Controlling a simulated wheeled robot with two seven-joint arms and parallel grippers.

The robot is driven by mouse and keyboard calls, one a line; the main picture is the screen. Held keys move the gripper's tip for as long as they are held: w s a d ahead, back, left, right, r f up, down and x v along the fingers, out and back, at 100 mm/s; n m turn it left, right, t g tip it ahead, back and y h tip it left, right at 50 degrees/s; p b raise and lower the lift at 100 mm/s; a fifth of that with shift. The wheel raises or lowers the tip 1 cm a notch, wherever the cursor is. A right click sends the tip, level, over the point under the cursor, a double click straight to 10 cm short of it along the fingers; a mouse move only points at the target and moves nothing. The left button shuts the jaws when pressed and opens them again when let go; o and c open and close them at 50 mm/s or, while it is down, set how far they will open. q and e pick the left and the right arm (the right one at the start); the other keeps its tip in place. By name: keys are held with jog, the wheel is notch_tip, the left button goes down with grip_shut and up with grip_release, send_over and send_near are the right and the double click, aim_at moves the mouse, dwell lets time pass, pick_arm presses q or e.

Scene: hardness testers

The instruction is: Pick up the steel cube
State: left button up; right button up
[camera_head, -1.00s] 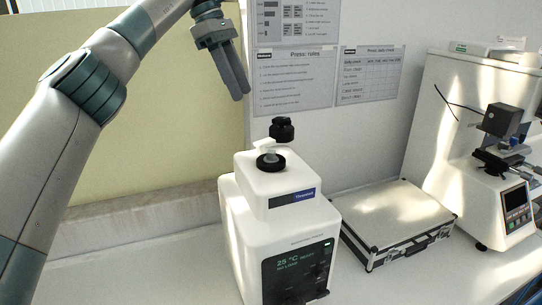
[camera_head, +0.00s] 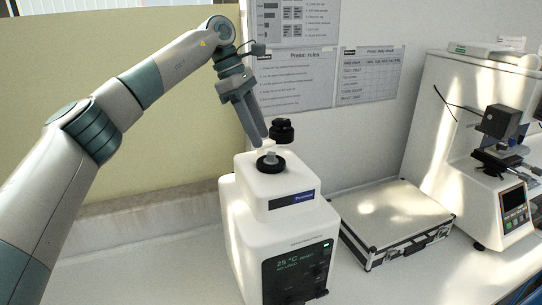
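A small grey block (camera_head: 270,156), which looks like the steel cube, sits on the black round plate (camera_head: 271,165) on top of the white press with the temperature display. It is small, and its edges are hard to make out. My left gripper (camera_head: 262,142) comes in from the upper left and points down, its fingertips just above and slightly left of the block in the picture. The fingers overlap closely from this angle, so any gap between them is unclear. I see nothing held in them. My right gripper is out of view.
The white press (camera_head: 240,225) has a black knob (camera_head: 282,130) close behind the plate, near my fingertips. A silver case (camera_head: 395,220) lies to its right, and another tester (camera_head: 505,150) stands further right. A wall with notices is behind. Bench at left is clear.

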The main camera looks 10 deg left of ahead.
aim_at(270, 153)
pick_arm(q)
jog(key=shift+d+f+p, duration=0.2)
jog(key=shift+f+p, duration=0.05)
jog(key=shift+p, duration=0.2)
jog(key=x, duration=0.1)
jog(key=p+x, duration=0.2)
jog(key=shift+w+d+f, duration=0.2)
jog(key=shift+w+f, duration=0.1)
jog(key=shift+d+f, duration=0.1)
jog(key=shift+f, duration=0.25)
jog(key=shift+c, duration=0.2)
grip_shut()
